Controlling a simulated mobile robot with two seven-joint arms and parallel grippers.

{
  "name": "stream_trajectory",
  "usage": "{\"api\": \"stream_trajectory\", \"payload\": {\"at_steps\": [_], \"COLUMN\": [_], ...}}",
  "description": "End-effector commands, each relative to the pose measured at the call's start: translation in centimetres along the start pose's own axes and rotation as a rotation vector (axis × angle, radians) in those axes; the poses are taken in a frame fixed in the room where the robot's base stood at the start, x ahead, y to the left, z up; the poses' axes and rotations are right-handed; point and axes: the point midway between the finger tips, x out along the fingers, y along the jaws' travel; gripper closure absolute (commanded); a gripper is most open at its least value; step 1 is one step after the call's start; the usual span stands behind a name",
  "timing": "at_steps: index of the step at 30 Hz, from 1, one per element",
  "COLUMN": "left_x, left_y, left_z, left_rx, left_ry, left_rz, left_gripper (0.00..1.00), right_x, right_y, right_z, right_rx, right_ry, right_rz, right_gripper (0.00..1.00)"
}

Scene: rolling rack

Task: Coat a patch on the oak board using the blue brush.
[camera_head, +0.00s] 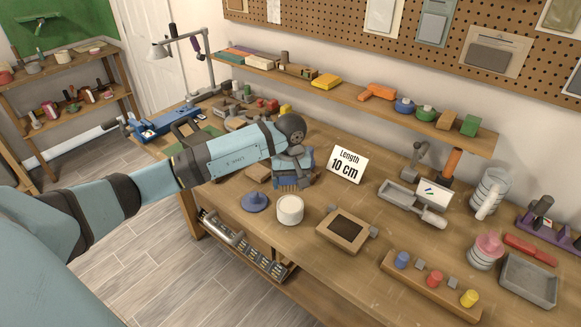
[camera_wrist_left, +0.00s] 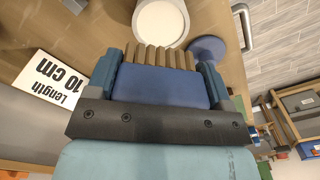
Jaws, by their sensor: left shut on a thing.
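My left gripper (camera_head: 297,170) is shut on the blue brush (camera_head: 290,183) and holds it above the bench, bristles toward the bench. In the left wrist view the brush's blue body (camera_wrist_left: 165,86) sits between the fingers (camera_wrist_left: 163,82), with a row of tan bristles beyond it. A round white pot (camera_head: 290,209) with a pale top stands just in front of the brush; it also shows in the left wrist view (camera_wrist_left: 160,20). A wooden board with a dark square patch (camera_head: 326,232), possibly the oak board, lies right of the pot. My right gripper is not in view.
A round blue lid-like piece (camera_head: 254,202) with a knob lies left of the pot. A "Length 10 cm" card (camera_head: 346,165) stands behind right. A wooden strip with coloured pegs (camera_head: 417,283) and a grey tray (camera_head: 528,281) lie farther right. A shelf (camera_head: 360,98) runs above the back.

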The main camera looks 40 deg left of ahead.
Motion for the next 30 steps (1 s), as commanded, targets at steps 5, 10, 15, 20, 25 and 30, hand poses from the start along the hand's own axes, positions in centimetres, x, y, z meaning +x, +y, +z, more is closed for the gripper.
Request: {"api": "stream_trajectory", "payload": {"at_steps": [5,10,15,20,25,30], "left_x": [1.3,3.2,4.8,5.7,6.0,6.0], "left_y": [-0.1,-0.1,-0.1,-0.1,-0.1,-0.1], "left_z": [0.0,0.0,0.0,0.0,-0.1,-0.1], "left_rx": [-0.008,-0.007,-0.007,-0.005,-0.006,-0.006], "left_ry": [0.000,-0.002,-0.001,0.000,0.002,0.001], "left_rz": [-0.002,-0.001,-0.001,0.000,-0.001,-0.001], "left_gripper": [0.45,0.45,0.45,0.45,0.45,0.45], "right_x": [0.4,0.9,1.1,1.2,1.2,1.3], "right_y": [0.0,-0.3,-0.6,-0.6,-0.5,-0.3], "right_z": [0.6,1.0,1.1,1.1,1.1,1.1], "right_rx": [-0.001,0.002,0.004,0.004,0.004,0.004], "right_ry": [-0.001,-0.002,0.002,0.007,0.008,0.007], "right_rz": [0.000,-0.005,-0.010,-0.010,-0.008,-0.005], "right_gripper": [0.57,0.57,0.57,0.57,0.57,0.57]}}
